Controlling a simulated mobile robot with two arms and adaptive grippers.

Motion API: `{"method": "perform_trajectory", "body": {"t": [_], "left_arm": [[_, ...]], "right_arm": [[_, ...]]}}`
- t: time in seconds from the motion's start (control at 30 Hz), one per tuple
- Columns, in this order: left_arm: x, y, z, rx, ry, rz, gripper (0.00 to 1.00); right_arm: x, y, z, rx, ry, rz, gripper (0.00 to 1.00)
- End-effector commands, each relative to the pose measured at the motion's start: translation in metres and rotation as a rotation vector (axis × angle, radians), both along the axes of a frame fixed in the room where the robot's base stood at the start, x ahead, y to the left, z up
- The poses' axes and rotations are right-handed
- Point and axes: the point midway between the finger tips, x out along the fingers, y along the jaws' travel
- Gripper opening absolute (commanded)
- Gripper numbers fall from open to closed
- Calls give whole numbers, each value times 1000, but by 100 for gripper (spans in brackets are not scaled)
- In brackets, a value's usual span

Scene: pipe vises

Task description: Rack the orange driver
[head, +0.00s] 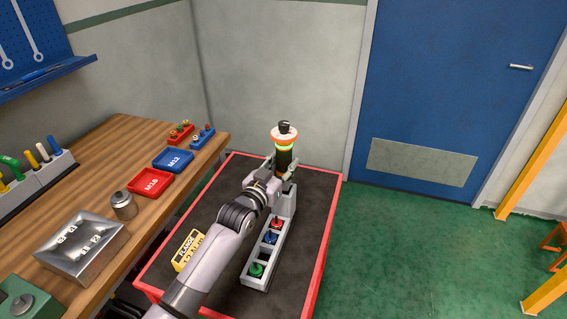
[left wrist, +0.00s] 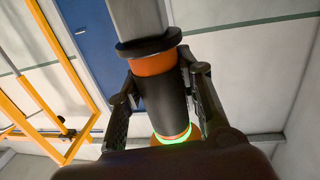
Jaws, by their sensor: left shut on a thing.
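The orange driver (head: 285,137) has orange bands, a black grip and a glowing green ring, and stands roughly upright above the cart. My left gripper (head: 281,172) is shut around its black grip. In the left wrist view the fingers press on both sides of the driver (left wrist: 163,98), and a thick grey shaft extends from its far end. A grey rack (head: 247,275) lies below on the cart, with red (head: 277,223), blue (head: 270,238) and green (head: 257,270) pieces in it. A dark gap shows between the blue and green pieces. The rack's far end is partly hidden by my gripper.
The red-edged cart (head: 318,225) has a dark top with a yellow FLANGE block (head: 188,250). A wooden bench (head: 95,165) at left carries red (head: 151,182) and blue (head: 173,160) trays and a metal box (head: 80,245).

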Motion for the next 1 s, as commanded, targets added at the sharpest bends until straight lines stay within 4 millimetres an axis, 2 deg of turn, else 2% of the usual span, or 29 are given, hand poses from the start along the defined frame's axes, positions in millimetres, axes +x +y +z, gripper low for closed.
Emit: {"method": "perform_trajectory", "body": {"t": [1.0], "left_arm": [[0, 0, -9, -4, -8, 0, 0]], "right_arm": [[0, -1, -9, -1, 0, 1, 40]]}}
